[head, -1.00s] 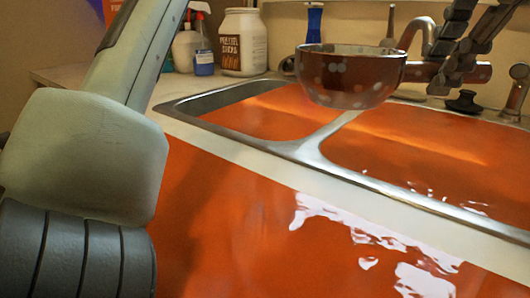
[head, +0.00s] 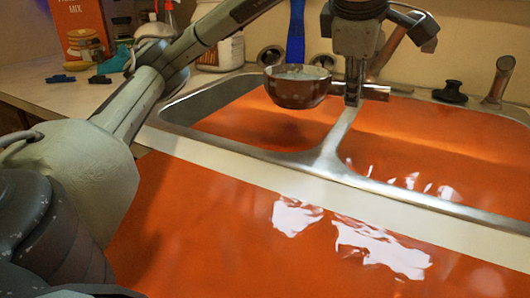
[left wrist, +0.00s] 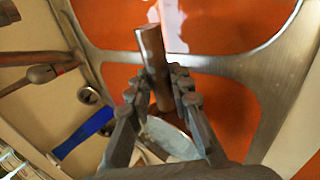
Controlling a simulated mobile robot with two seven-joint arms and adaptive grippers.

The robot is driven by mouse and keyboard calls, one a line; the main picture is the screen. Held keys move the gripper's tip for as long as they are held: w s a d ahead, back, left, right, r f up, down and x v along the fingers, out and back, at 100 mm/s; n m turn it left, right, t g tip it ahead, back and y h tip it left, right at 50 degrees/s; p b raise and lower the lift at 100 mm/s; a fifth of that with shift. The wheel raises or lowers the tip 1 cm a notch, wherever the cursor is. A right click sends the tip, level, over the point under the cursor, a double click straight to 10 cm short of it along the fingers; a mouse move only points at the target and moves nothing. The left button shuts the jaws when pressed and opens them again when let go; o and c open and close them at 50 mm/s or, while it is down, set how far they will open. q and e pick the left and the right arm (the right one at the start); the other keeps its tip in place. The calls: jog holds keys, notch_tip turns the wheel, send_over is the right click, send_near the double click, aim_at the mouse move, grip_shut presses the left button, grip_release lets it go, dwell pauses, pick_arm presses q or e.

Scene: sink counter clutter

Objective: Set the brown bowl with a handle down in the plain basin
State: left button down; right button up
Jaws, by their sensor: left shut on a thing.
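The brown bowl with light spots (head: 297,90) hangs upright over the back of the left basin (head: 250,122) in the head view. My left gripper (head: 353,97) is shut on its handle (head: 376,92), right of the bowl and near the steel divider (head: 333,142). In the left wrist view the handle (left wrist: 152,55) runs between the fingers (left wrist: 160,95), and part of the bowl (left wrist: 170,137) shows below them. The right basin (head: 430,140) is empty. Both basins look orange inside; I cannot tell which is called plain. My right gripper is not in view.
Behind the sink stand a blue-handled tool (head: 296,32), a faucet (head: 398,35), a black knob-like piece (head: 450,92) and a metal spout (head: 498,82). A box (head: 85,28), a white jar (head: 222,48) and small dark clips (head: 60,78) are on the left counter.

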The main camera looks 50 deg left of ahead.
aim_at(308, 86)
pick_arm(q)
jog(key=a, duration=0.3)
jog(key=a+f, duration=0.1)
jog(key=a, duration=0.2)
jog(key=a+f+p, duration=0.1)
jog(key=a, duration=0.2)
jog(key=shift+a+f, duration=0.15)
jog(key=shift+a, duration=0.1)
jog(key=a, duration=0.1)
jog(key=a+f, duration=0.1)
jog(key=a, duration=0.1)
jog(key=shift+s+a+f, duration=0.25)
jog(key=shift+f, duration=0.05)
jog(key=shift+s+a+f+b, duration=0.1)
jog(key=shift+a+f+b, duration=0.45)
jog(key=shift+f, duration=2.3)
jog(key=shift+s+a+f+b, duration=0.15)
jog(key=shift+f+b, duration=0.75)
jog(key=shift+f, duration=1.95)
jog(key=shift+s+a+f+b, duration=0.2)
jog(key=shift+f+b, duration=0.55)
jog(key=shift+f, duration=2.1)
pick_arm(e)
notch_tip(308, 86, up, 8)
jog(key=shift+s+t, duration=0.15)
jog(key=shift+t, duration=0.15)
pick_arm(q)
jog(key=shift+w+f, duration=0.1)
